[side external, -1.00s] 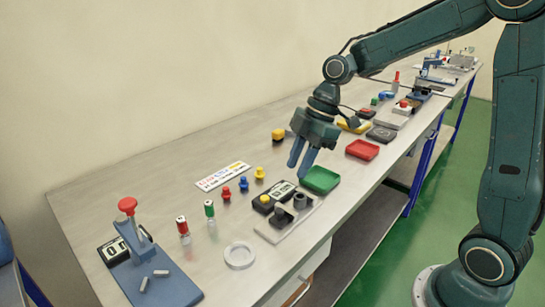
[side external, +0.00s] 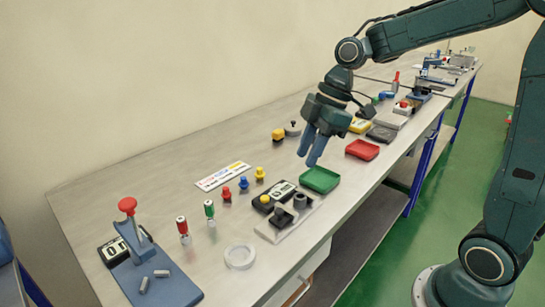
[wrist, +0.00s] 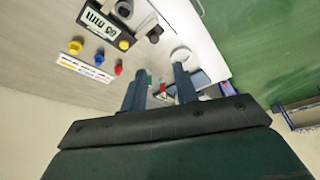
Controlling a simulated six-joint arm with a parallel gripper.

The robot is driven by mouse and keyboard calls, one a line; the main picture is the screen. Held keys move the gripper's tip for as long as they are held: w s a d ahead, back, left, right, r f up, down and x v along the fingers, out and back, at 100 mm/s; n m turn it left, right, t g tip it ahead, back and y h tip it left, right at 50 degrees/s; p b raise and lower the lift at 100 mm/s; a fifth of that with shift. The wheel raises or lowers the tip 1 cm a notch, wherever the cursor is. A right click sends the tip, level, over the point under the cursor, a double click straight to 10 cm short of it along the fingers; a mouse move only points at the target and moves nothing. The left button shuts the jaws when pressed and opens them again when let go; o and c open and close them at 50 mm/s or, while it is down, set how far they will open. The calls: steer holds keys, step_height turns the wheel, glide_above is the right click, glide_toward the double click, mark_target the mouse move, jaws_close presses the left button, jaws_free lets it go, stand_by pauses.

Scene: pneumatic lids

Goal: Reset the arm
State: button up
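My gripper (side external: 308,160) hangs in the air above the bench, just behind and over the green tray (side external: 320,179). In the wrist view, the two fingers of my gripper (wrist: 160,88) stand apart with nothing held between them. My arm reaches in from the right, with its elbow bent high over the bench.
Below stand a counter block (side external: 283,188), a grey fixture plate (side external: 272,236), small red, blue and yellow knobs (side external: 243,183), a white ring (side external: 240,256) and a blue press (side external: 165,282). A red tray (side external: 362,149) lies behind. The bench's left middle is clear.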

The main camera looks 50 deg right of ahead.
steer(key=s+r+m+t+h, duration=0.1)
steer(key=s+m, duration=0.5)
steer(key=s, duration=0.3)
steer(key=s+d+r+m+t+h, duration=0.1)
steer(key=s+r+m+t+h, duration=0.1)
steer(key=s+m, duration=0.4)
steer(key=s, duration=0.3)
steer(key=shift+r+t+h, duration=0.2)
steer(key=shift+t+h, duration=0.1)
